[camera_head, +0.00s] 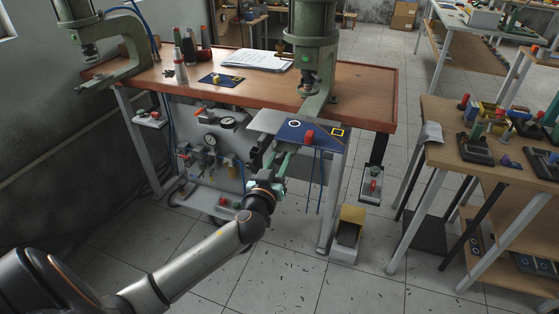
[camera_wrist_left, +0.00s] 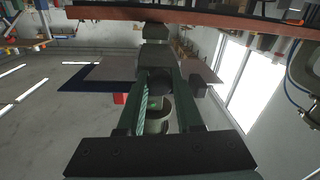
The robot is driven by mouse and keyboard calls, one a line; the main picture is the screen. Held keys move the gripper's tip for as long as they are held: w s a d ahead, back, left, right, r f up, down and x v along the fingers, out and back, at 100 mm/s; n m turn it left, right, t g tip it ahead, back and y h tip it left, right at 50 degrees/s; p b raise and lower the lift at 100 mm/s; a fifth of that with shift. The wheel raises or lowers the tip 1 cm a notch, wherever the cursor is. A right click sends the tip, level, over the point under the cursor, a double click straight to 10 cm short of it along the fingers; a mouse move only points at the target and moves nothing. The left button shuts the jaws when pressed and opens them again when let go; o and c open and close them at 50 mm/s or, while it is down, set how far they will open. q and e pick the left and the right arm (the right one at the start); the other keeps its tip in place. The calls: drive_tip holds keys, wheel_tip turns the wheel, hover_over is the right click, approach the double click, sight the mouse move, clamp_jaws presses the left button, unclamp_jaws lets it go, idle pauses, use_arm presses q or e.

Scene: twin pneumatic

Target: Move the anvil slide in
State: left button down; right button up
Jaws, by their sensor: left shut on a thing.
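The anvil slide (camera_head: 268,122) is a flat grey plate that sticks out from under the right green press, over the front edge of the workbench. A blue panel (camera_head: 290,134) with a white ring, a red block and a yellow square lies beside it. My left gripper (camera_head: 273,158) is at the plate's front edge, just below it. In the left wrist view its fingers (camera_wrist_left: 156,103) are closed around a dark rounded piece (camera_wrist_left: 159,80), which looks like the slide's handle. The head view hides most of this grip. My right gripper is not in view.
The workbench (camera_head: 353,83) carries papers, several spools and a second green press (camera_head: 92,30) at the left. Gauges and valves (camera_head: 212,140) are mounted below it. A yellow foot pedal (camera_head: 349,232) stands on the floor. A side table (camera_head: 440,150) with tools is at the right.

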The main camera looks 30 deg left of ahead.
sight(288, 146)
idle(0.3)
use_arm(q)
drive_tip(key=b+x, duration=0.3)
drive_tip(key=x, duration=0.4)
drive_tip(key=shift+w+f, duration=0.2)
drive_tip(key=shift+w, duration=0.05)
drive_tip(key=shift+w+a+r+b, duration=0.1)
drive_tip(key=shift+w+b, duration=0.2)
drive_tip(key=shift+w, duration=0.3)
drive_tip(key=c, duration=0.7)
unclamp_jaws()
drive_tip(key=shift+o, duration=0.5)
drive_tip(key=shift+r, duration=0.1)
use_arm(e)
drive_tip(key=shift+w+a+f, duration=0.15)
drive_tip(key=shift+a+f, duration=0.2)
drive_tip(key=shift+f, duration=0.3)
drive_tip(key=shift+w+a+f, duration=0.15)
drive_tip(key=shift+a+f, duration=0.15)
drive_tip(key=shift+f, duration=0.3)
